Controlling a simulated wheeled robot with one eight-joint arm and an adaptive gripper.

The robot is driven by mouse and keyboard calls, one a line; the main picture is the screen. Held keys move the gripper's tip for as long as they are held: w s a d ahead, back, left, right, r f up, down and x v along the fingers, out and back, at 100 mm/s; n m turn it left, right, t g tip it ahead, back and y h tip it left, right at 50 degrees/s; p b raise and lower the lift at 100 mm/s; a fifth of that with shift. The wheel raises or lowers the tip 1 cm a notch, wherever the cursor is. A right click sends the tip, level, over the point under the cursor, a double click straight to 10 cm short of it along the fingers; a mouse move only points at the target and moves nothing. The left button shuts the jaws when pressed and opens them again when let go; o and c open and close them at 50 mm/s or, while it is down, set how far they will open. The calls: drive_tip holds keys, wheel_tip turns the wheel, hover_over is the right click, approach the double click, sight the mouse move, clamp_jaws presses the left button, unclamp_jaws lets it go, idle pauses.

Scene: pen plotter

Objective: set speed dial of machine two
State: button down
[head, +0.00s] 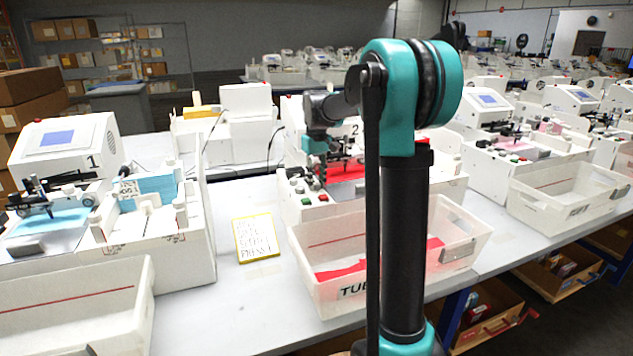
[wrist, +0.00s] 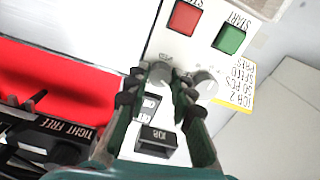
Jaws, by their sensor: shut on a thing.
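Machine two (head: 355,130) stands mid-table in the head view, with red sheet material on it, partly hidden by my arm. Its white control panel (wrist: 178,46) shows in the wrist view with a red STOP button (wrist: 185,17), a green START button (wrist: 230,38) and two round grey dials. My gripper (wrist: 160,78) is shut on the left dial (wrist: 160,71), its fingers on either side. The right dial (wrist: 206,82) is just outside the right finger. I cannot read either dial's setting or tell which is speed. A dark rocker switch (wrist: 156,139) is below.
A yellow-edged note (head: 256,238) lies on the table left of machine two; it also shows beside the panel in the wrist view (wrist: 237,88). A white tub (head: 335,240) with red pieces stands in front. Machine one (head: 65,145) is at left.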

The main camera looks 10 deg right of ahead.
sight(317, 183)
drive_tip(key=shift+n, duration=0.5)
drive_tip(key=c, duration=1.3)
unclamp_jaws()
wheel_tip(317, 183, up, 12)
